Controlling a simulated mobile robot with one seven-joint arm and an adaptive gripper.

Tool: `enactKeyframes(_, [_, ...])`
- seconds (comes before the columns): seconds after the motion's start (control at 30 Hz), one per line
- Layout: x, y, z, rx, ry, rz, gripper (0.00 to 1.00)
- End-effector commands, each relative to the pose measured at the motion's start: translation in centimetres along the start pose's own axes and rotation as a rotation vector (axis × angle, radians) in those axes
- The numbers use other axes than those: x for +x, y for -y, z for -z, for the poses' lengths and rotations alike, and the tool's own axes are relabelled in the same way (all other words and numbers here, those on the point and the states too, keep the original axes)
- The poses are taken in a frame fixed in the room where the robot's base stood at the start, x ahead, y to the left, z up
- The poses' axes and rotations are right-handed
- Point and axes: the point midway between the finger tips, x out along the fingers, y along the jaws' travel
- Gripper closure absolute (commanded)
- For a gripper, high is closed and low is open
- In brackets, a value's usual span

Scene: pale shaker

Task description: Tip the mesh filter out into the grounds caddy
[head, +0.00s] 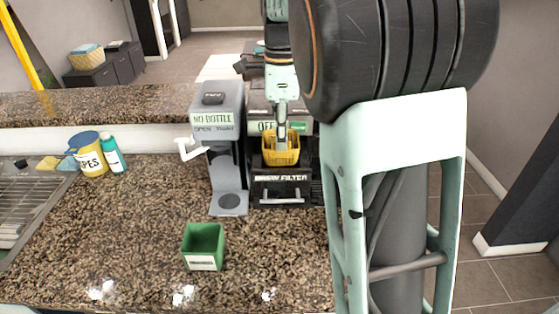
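The yellow mesh filter (281,153) is a small basket at the front of the dark coffee machine, just above the part labelled "BREW FILTER". It looks upright. My gripper (282,136) points straight down over it, with the fingertips at or inside its rim. The fingers look close together, but I cannot tell whether they grip the filter. What is inside the filter does not show. A green open-topped square box (204,242), apparently the grounds caddy, stands on the counter to the front left. Its white label is too small to read.
The coffee machine (284,190) has an "OFF" sign. A yellow wipes tub (92,158) and teal bottle (113,155) stand at the back left. The granite counter (130,225) is mostly clear around the box.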

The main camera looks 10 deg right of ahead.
Motion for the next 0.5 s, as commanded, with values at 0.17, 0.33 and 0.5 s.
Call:
enactKeyframes(0.17, [-1.2,0.0,0.0,0.0,0.0,0.0,1.0])
enactKeyframes(0.33, [-2.0,0.0,0.0,0.0,0.0,0.0,1.0])
enactKeyframes(0.5, [-2.7,0.0,0.0,0.0,0.0,0.001,1.0])
